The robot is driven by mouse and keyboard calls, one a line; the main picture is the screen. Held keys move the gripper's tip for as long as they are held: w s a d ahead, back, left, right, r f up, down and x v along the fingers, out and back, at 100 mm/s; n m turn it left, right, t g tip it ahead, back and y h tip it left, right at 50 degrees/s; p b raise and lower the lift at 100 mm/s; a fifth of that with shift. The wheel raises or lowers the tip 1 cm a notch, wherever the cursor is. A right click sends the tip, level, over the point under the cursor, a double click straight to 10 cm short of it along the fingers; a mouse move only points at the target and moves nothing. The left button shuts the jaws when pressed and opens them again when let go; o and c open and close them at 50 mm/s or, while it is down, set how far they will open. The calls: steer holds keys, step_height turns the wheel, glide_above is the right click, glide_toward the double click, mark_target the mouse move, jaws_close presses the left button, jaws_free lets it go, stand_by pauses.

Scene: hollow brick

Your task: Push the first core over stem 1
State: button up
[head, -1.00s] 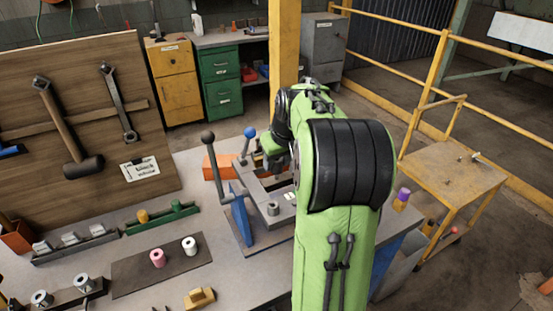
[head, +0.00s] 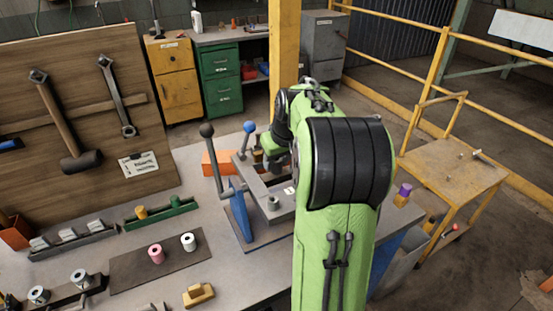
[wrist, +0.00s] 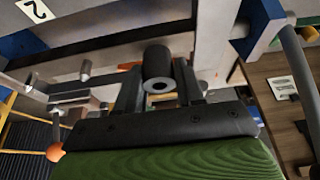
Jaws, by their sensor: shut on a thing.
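In the wrist view my gripper (wrist: 160,84) is shut on a dark grey hollow core (wrist: 156,62), with its round bore facing the camera. In the head view my gripper is small and largely hidden by my green arm, over the far part of the grey frame of the blue fixture (head: 239,216). A short grey cylinder (head: 273,203) stands on the near part of that frame. The wrist view shows a small metal peg (wrist: 85,72) left of the core and a plate marked 2 (wrist: 34,10). I cannot tell which part is stem 1, or whether the core touches it.
The fixture's black-knobbed lever (head: 215,160) and blue-knobbed lever (head: 246,142) rise close to my gripper. An orange block (head: 213,164) lies behind. A tool board (head: 135,95) stands at left.

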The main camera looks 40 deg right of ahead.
steer(key=shift+f, duration=0.4)
steer(key=o, duration=1.1)
steer(key=shift+b, duration=0.3)
steer(key=shift+o, duration=0.2)
steer(key=p+v, duration=0.5)
steer(key=v, duration=1)
steer(key=shift+s+r, duration=0.2)
steer(key=shift+r, duration=0.1)
steer(key=shift+a, duration=0.1)
